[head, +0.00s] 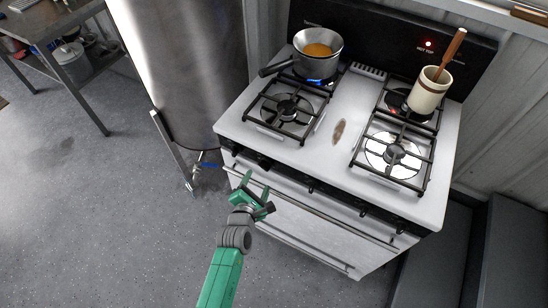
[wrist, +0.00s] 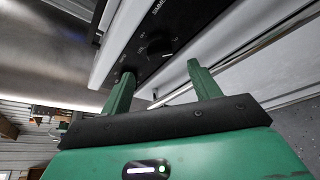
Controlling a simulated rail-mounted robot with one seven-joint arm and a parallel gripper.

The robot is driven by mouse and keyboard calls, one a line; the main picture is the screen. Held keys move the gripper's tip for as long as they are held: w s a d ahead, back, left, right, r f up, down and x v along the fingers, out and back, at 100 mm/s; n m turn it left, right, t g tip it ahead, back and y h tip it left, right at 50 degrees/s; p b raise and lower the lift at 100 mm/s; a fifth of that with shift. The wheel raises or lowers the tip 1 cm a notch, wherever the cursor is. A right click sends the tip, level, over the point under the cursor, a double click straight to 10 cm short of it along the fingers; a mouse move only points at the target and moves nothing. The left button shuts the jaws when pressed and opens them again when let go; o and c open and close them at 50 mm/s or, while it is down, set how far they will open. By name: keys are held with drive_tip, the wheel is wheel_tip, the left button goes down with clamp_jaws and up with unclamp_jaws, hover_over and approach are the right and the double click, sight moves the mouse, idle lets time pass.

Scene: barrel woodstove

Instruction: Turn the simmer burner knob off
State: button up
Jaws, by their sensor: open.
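My green gripper (head: 256,181) is open and empty in front of the stove's front panel, near its left end. In the wrist view the two fingers (wrist: 160,85) point up toward the panel. A round black knob (wrist: 159,48) with white markings sits on the black panel, beyond and between the fingertips and apart from them. A partly readable label starting "SIMM" stands above it. In the head view the white stove (head: 330,170) has a row of dark knobs along its front edge. A blue flame (head: 318,81) shows under the saucepan on the back left burner.
The saucepan (head: 318,50) holds orange food. A cream crock (head: 429,90) with a wooden-handled utensil stands on the back right burner. An oven handle bar (head: 310,206) runs below the knobs. A large metal cylinder (head: 185,70) stands left of the stove. The floor in front is clear.

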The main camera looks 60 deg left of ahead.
sight(263, 168)
drive_tip(key=b+x, duration=0.3)
drive_tip(key=x, duration=0.3)
drive_tip(key=shift+w+a+f+b, duration=0.1)
drive_tip(key=shift+a+f+b, duration=0.1)
drive_tip(key=shift+b, duration=0.1)
drive_tip(key=shift+w+a, duration=0.35)
drive_tip(key=c, duration=1)
